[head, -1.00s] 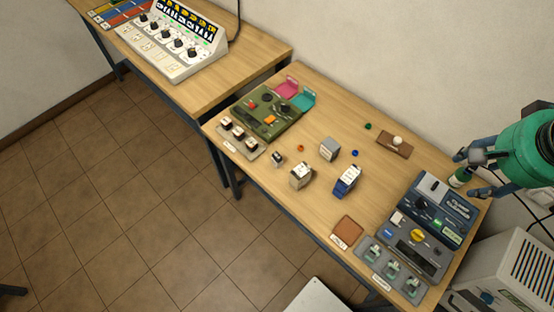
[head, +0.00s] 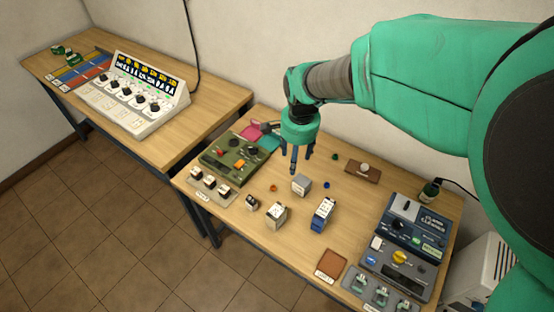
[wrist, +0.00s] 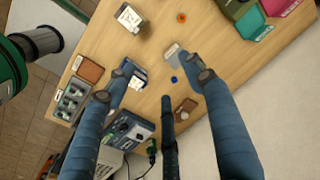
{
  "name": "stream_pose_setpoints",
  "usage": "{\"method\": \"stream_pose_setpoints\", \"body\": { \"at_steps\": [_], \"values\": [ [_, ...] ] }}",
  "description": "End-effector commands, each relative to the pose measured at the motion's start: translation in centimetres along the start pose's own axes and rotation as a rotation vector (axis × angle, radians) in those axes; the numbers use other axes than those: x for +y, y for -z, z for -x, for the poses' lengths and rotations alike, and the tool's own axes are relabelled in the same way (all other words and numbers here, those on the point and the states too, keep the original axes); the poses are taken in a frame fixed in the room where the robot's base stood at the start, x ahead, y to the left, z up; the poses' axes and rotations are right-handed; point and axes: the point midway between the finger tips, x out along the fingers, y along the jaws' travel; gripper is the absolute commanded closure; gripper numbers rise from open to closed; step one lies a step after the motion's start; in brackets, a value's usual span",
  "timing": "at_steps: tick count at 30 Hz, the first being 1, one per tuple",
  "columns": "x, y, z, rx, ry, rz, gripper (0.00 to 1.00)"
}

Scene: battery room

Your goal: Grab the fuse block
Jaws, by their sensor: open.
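No label legible here names the fuse block, so I cannot tell which block it is. Several small blocks stand on the near table: a grey block (head: 301,186), a cream block with dark marks on top (head: 276,215), a blue-and-white block (head: 323,214) and a small dark block (head: 252,202). My gripper (head: 301,160) is open and empty, pointing down above the table just behind the grey block. In the wrist view, the grey block (wrist: 171,51) and the blue-and-white block (wrist: 139,83) are partly hidden by my fingers; the cream block (wrist: 130,18) is clear.
A green control panel (head: 236,157) is at the table's left and a dark device (head: 415,225) at its right. A wooden piece with a white knob (head: 363,171) lies near the wall. A brown pad (head: 331,264) lies at the front edge. Small rings lie around the blocks.

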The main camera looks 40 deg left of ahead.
Motion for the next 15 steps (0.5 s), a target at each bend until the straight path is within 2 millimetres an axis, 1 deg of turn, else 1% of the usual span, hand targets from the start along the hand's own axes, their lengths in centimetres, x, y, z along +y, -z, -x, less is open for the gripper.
{"method": "stream_pose_setpoints", "body": {
  "at_steps": [1, 6, 10, 12, 15],
  "values": [
    [-1.8, -1.3, -1.9, -0.012, -0.013, 0.004, 0.47],
    [-6.7, -5.3, -7.0, -0.037, -0.043, -0.010, 0.47],
    [-9.2, -8.2, -10.2, -0.049, -0.064, -0.018, 0.47],
    [-10.1, -9.3, -11.5, -0.052, -0.071, -0.022, 0.47],
    [-10.9, -10.4, -12.7, -0.056, -0.079, -0.027, 0.47]
  ]
}}
